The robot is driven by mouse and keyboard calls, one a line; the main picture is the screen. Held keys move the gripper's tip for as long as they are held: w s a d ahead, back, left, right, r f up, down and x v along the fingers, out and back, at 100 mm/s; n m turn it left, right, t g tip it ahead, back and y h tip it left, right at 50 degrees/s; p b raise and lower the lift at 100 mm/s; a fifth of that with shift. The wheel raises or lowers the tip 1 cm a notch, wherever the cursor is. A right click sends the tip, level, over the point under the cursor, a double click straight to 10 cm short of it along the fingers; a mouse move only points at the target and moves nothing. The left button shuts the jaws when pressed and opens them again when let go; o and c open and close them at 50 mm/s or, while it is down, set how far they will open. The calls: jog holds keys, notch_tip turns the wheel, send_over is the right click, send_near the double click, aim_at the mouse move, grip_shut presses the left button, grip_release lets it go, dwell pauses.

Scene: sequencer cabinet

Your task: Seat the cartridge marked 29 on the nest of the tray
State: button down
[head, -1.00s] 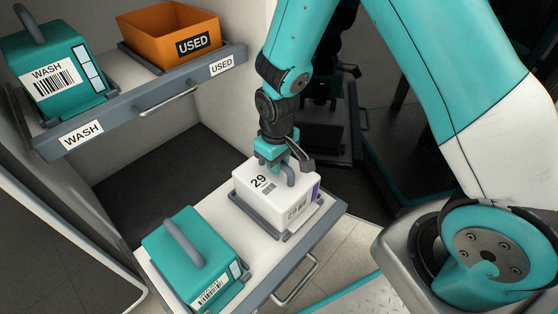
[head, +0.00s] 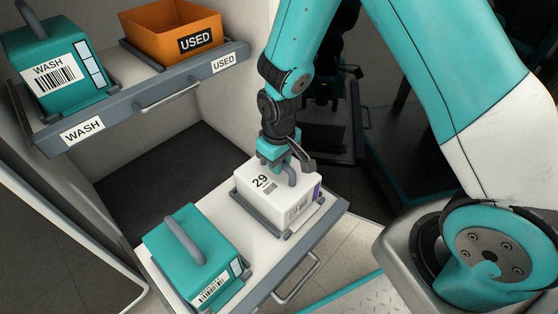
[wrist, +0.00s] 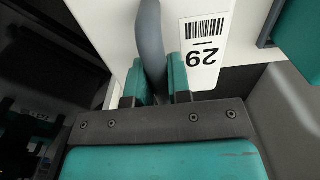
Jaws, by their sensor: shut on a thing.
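The white cartridge marked 29 (head: 276,193) sits upright within the grey nest (head: 251,221) on the right part of the pulled-out tray (head: 262,247). Whether it is fully down in the nest I cannot tell. My gripper (head: 287,168) is shut on the grey handle on top of the cartridge. In the wrist view, my gripper's teal fingers (wrist: 160,82) stand on both sides of the handle (wrist: 150,45), and the label 29 (wrist: 204,50) lies beside it.
A teal cartridge (head: 190,255) with a grey handle stands on the tray's left part. Above is a shelf with a teal WASH container (head: 55,68) and an orange USED bin (head: 172,30). A tray handle (head: 297,279) juts from the front edge.

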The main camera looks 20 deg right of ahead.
jog(key=shift+f, duration=0.1)
jog(key=c, duration=1)
grip_release()
jog(key=shift+f, duration=0.1)
notch_tip(320, 180, up, 26)
jog(key=p, duration=1.5)
jog(key=shift+f, duration=0.25)
